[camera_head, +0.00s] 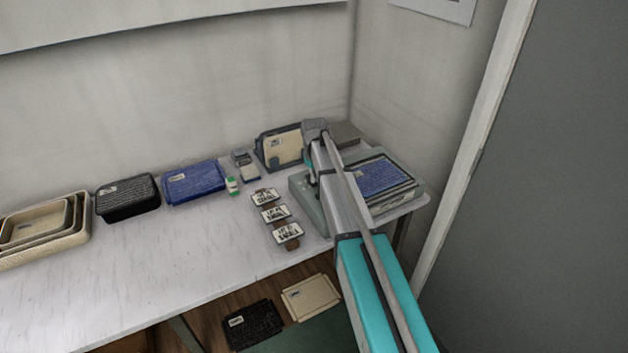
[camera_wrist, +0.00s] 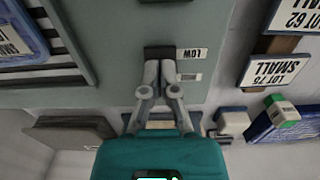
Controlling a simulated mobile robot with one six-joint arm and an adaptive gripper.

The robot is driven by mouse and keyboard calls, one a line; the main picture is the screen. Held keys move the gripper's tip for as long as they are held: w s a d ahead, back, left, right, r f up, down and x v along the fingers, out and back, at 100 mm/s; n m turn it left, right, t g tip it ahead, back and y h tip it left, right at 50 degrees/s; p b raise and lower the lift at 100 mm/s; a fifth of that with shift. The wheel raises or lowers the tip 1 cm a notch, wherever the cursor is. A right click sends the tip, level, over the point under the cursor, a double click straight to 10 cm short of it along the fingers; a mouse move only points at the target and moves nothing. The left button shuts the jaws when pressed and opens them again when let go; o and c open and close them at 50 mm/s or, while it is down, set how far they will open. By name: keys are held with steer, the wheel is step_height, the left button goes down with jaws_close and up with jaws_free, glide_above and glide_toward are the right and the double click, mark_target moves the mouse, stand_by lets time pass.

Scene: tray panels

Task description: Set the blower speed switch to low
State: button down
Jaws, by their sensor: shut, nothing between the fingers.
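In the wrist view a dark switch block (camera_wrist: 158,52) sits on the grey-green panel (camera_wrist: 115,35) beside a white label reading LOW (camera_wrist: 192,54), seen upside down. A second small label (camera_wrist: 189,77) sits below it, too blurred to read. My gripper (camera_wrist: 160,68) is shut and empty, its fingertips at the lower edge of the dark block; I cannot tell whether they touch it. In the head view the grey-green machine (camera_head: 308,200) stands at the table's right end, and my arm hides the switch and fingertips.
A blue tray panel (camera_head: 385,178) lies on the machine. Several lot cards (camera_head: 274,213) lie left of it, also in the wrist view (camera_wrist: 275,71). A card holder (camera_head: 268,151) stands behind. Blue (camera_head: 195,183) and black (camera_head: 128,197) trays stand further left. The front table is clear.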

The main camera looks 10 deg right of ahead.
mark_target(315, 184)
steer(key=shift+r+p, duration=3.45)
steer(key=shift+r, duration=0.05)
steer(key=shift+s, duration=0.45)
steer(key=s+m, duration=0.3)
steer(key=s, duration=2.5)
steer(key=shift+s+d+m, duration=0.2)
steer(key=shift+d+m, duration=0.1)
steer(key=shift+d, duration=0.05)
steer(key=shift+d, duration=0.15)
